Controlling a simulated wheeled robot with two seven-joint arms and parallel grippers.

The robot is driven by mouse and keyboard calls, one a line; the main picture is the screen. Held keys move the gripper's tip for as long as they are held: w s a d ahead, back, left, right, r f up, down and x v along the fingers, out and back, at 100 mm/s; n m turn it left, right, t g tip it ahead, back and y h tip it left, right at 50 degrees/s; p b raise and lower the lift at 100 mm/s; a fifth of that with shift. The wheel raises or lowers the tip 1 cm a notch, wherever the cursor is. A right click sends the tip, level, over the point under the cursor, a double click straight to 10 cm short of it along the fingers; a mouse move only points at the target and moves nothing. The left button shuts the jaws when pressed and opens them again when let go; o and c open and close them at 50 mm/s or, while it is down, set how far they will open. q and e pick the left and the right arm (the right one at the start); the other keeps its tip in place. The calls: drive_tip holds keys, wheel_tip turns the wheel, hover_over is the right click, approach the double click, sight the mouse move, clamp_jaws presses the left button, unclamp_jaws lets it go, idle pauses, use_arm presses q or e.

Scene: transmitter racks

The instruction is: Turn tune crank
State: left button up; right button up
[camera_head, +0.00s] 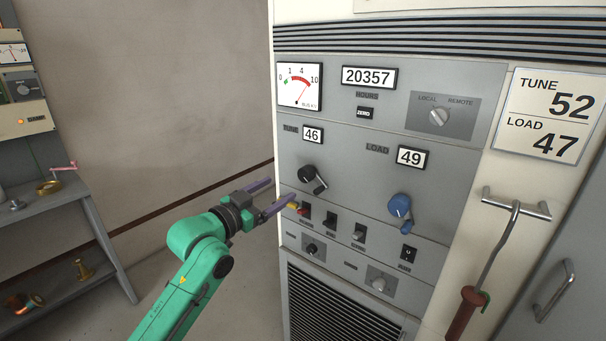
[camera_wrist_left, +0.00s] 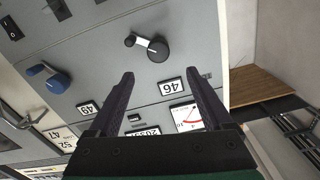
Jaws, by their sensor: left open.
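The black tune crank (camera_head: 308,175) is on the grey rack panel, below the TUNE counter (camera_head: 312,135), which reads 46. Its handle knob points down and right in the head view. My left gripper (camera_head: 281,191) is open and empty, left of the crank and apart from it. In the left wrist view the crank (camera_wrist_left: 157,50) shows beyond the gap between the open fingers (camera_wrist_left: 159,73). A white card (camera_head: 549,115) reads TUNE 52 and LOAD 47. My right gripper is not in view.
The blue load crank (camera_head: 400,206) sits right of the tune crank, under a counter (camera_head: 411,157) reading 49. Switches (camera_head: 330,219) and small knobs lie below. A red-handled hook (camera_head: 473,305) hangs from a rail at right. A shelf (camera_head: 60,200) stands at left.

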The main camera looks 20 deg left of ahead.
sight(303, 176)
use_arm(q)
drive_tip(key=p+x, duration=0.2)
drive_tip(key=x, duration=0.8)
drive_tip(key=shift+d, duration=0.1)
drive_tip(key=shift+f, duration=0.1)
clamp_jaws()
drive_tip(key=shift+f+m+b, duration=0.2)
drive_tip(key=shift+m+b, duration=0.75)
drive_tip(key=shift+m, duration=0.15)
drive_tip(key=shift+r+m, duration=0.1)
drive_tip(key=shift+m, duration=0.7)
drive_tip(key=shift+r+m, duration=0.1)
drive_tip(key=shift+m, duration=0.4)
unclamp_jaws()
